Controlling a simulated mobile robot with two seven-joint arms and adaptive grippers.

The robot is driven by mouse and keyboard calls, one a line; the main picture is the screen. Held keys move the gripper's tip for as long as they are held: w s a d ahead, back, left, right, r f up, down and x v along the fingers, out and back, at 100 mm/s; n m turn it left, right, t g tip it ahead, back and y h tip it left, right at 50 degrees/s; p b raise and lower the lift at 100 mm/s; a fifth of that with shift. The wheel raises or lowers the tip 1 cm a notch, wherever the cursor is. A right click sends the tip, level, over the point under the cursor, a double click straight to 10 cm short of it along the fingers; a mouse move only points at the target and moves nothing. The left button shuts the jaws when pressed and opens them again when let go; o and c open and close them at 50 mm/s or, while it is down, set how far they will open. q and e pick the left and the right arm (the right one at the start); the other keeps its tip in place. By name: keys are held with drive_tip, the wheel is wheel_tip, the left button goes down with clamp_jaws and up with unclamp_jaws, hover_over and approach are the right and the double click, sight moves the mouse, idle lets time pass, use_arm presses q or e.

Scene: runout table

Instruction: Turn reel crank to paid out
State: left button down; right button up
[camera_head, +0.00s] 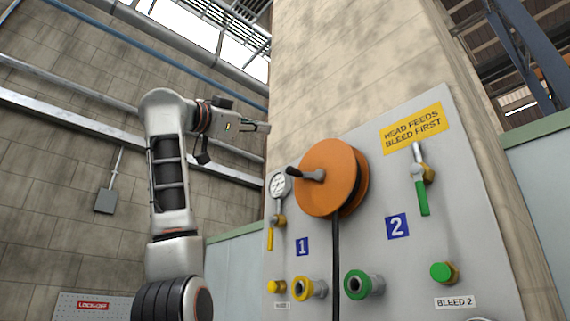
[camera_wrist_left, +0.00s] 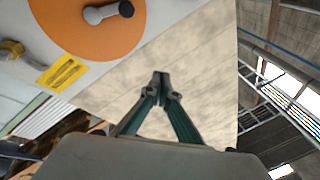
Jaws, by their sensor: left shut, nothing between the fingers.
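The orange reel (camera_head: 331,178) is mounted on the grey panel, with a black hose hanging straight down from it. Its crank (camera_head: 306,174) has a grey arm and a dark knob that points left in the head view. In the left wrist view, the orange reel (camera_wrist_left: 88,22) and the crank (camera_wrist_left: 108,12) are at the upper left. My left gripper (camera_head: 268,127) is up and to the left of the reel, apart from the crank. In the left wrist view its fingertips (camera_wrist_left: 160,76) meet, shut and empty. My right gripper is not in view.
The panel (camera_head: 370,225) also carries a gauge (camera_head: 279,185), a yellow lever (camera_head: 270,239), a green lever (camera_head: 422,197), yellow (camera_head: 305,288) and green (camera_head: 358,284) couplings, and a green knob (camera_head: 442,272). A concrete pillar (camera_head: 340,70) stands behind it.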

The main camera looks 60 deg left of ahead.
sight(305, 172)
use_arm(q)
wheel_tip(305, 172, down, 5)
drive_tip(key=h, duration=0.4)
drive_tip(key=w+r+h+p, duration=0.1)
drive_tip(key=w+r+p, duration=0.15)
drive_tip(key=w, duration=0.65)
drive_tip(key=f, duration=0.2)
drive_tip(key=a+f, duration=0.1)
drive_tip(key=shift+s+a+f, duration=0.1)
drive_tip(key=shift+s+f, duration=0.15)
drive_tip(key=shift+f, duration=0.15)
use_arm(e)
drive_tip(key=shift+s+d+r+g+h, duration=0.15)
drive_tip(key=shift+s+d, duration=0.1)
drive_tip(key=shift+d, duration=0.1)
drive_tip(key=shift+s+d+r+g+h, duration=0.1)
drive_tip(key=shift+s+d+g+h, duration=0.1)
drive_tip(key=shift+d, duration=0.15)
use_arm(q)
drive_tip(key=shift+a, duration=0.1)
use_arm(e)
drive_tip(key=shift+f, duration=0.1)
